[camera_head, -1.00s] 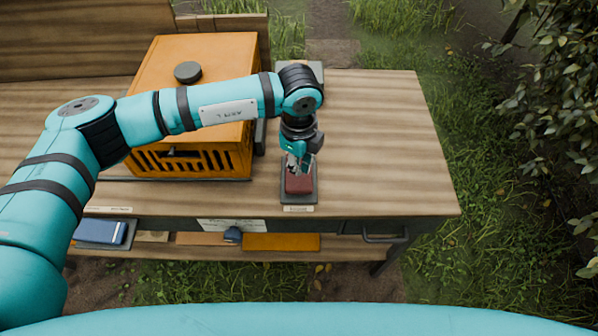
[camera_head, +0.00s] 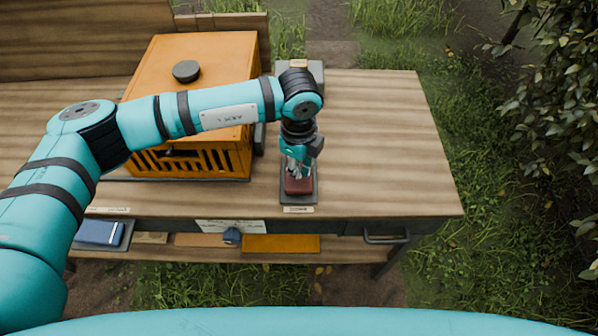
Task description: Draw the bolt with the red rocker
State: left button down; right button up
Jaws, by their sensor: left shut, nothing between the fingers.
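The red rocker (camera_head: 299,187) sits in a dark grey base plate (camera_head: 299,200) near the front edge of the wooden table. My left gripper (camera_head: 297,174) points down over the rocker and is shut with nothing in it. Its fingertips are at the rocker's top, toward its far part; I cannot tell whether they press on it. The gripper hides the far part of the rocker and plate. An orange slatted box (camera_head: 200,95) stands left of the gripper. I cannot make out the bolt for certain. My right gripper is not in view.
The table (camera_head: 390,140) is clear to the right of the rocker. A blue rocker-like block (camera_head: 99,232) sits at the lower front left. A grey block (camera_head: 317,72) stands behind my wrist. A drawer handle (camera_head: 385,238) is at the front right.

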pick_arm(q)
jog(key=shift+f+b, duration=0.9)
jog(key=shift+f, duration=0.3)
dwell(0.4)
jog(key=shift+r, duration=0.1)
jog(key=shift+r+p, duration=1.95)
jog(key=shift+r, duration=1.5)
jog(key=shift+s+f, duration=0.1)
